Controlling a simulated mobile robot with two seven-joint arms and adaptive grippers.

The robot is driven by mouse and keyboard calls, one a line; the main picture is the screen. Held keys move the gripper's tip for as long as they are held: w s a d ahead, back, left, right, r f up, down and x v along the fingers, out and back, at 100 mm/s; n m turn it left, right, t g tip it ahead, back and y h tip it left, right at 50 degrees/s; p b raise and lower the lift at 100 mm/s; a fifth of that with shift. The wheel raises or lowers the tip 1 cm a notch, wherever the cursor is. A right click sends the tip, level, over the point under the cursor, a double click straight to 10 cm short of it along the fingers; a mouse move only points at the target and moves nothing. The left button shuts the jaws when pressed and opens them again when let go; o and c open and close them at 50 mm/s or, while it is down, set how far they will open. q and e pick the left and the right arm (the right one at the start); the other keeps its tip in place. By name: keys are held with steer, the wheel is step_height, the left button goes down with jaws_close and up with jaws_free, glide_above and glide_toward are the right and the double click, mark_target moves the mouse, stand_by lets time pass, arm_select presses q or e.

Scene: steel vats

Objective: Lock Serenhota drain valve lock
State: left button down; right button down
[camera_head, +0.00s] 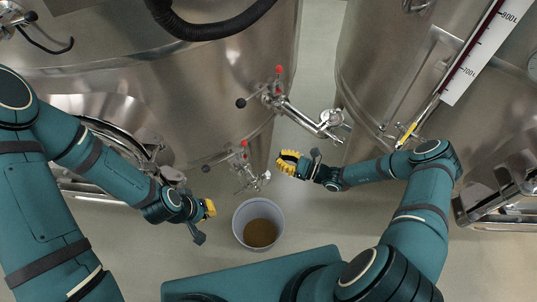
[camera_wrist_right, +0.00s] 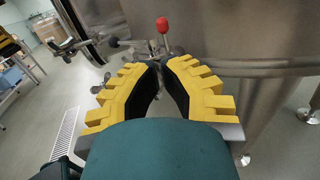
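Two steel valves stick out from the front of the left vat. The upper valve (camera_head: 278,92) has a red knob and a black knob. The lower valve (camera_head: 246,172), near the bucket, also has a red knob (camera_head: 244,143) and a black knob (camera_head: 206,168). No label shows which is the Serenhota one. My right gripper (camera_head: 280,161) is just right of the lower valve, apart from it. In the right wrist view its yellow fingertips (camera_wrist_right: 163,63) meet with nothing visible between; a red knob (camera_wrist_right: 162,25) shows beyond them. My left gripper (camera_head: 210,208) is left of the bucket, its fingers too small to judge.
A grey bucket (camera_head: 236,222) with brown contents stands on the floor under the lower valve. The left vat (camera_head: 190,70) and right vat (camera_head: 375,50) flank a floor gap.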

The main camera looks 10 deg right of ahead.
steer(key=shift+v, duration=1.15)
arm_select(q)
steer(key=shift+s+d, duration=0.1)
steer(key=shift+s, duration=0.05)
arm_select(e)
steer(key=shift+r, duration=0.1)
